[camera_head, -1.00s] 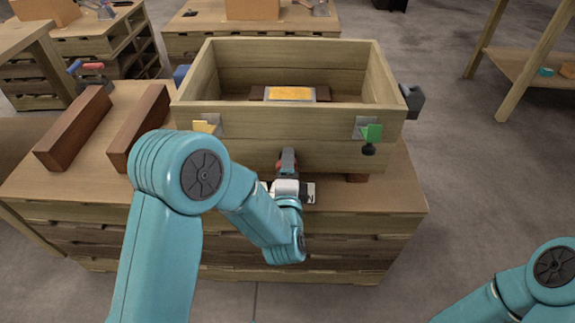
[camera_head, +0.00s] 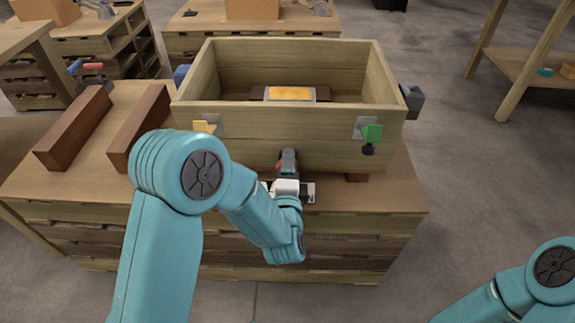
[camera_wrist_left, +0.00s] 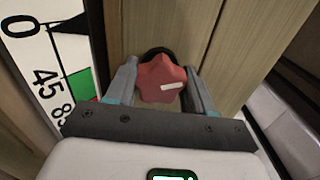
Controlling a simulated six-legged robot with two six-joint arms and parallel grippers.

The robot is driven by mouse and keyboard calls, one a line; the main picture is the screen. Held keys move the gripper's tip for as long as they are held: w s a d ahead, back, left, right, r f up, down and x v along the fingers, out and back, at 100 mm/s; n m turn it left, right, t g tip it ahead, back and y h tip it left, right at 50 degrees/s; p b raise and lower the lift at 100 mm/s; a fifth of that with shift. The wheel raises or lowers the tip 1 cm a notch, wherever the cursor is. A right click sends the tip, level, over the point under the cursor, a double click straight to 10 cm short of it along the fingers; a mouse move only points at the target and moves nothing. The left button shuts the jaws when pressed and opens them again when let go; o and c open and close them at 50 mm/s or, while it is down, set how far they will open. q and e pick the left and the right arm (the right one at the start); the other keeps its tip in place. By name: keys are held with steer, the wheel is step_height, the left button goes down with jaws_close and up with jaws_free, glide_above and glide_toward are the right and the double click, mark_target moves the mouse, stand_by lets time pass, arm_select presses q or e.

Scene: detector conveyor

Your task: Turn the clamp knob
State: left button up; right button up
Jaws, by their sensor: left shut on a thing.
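The clamp knob (camera_wrist_left: 162,80) is red and star-shaped, with a white mark on its face, in the left wrist view. It sits at the front wooden wall of the large box (camera_head: 285,140). My left gripper (camera_head: 288,162) is at the lower front of the box in the head view, where it hides most of the knob. In the left wrist view its two grey fingers stand on either side of the knob, shut on it. My right gripper is outside the views; only part of my right arm shows at the lower right.
A white scale plate (camera_wrist_left: 50,60) with black numbers and a green patch lies left of the knob. Two brown wooden beams (camera_head: 75,128) lie on the table at left.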

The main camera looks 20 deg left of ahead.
arm_select(q)
steer(key=shift+d+r, duration=0.1)
stand_by(0.6)
steer(key=o, duration=1)
steer(key=shift+w, duration=0.1)
steer(key=shift+s, duration=0.2)
